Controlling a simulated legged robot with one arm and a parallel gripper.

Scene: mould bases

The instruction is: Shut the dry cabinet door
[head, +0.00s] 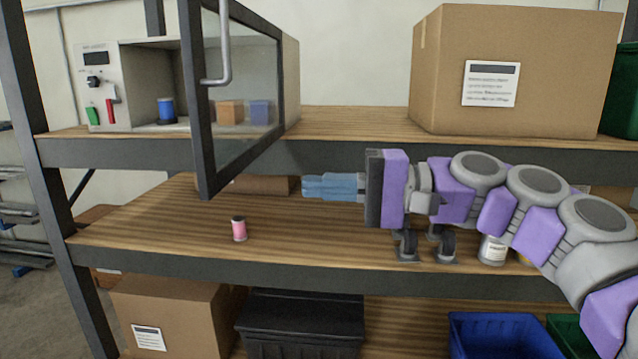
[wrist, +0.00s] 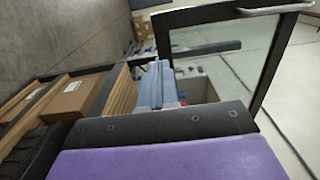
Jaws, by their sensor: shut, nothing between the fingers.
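The dry cabinet (head: 135,85) stands on the upper shelf at the left in the head view. Its dark-framed glass door (head: 238,90) stands open, swung out toward me past the shelf's front edge. A grey bar handle (head: 224,45) is on the door. Inside are a blue spool (head: 166,110) and, seen through the glass, an orange and a blue block. My gripper (head: 305,187) is shut and empty, right of the door's lower part and apart from it, below the upper shelf's edge. In the wrist view the door (wrist: 240,45) is beyond my gripper (wrist: 158,65).
A large cardboard box (head: 515,70) stands on the upper shelf at right. A pink spool (head: 239,229) stands on the middle shelf. Casters and a white labelled container (head: 492,249) are below my arm. A box (head: 175,315), a black crate (head: 300,320) and a blue bin (head: 505,338) are lower down.

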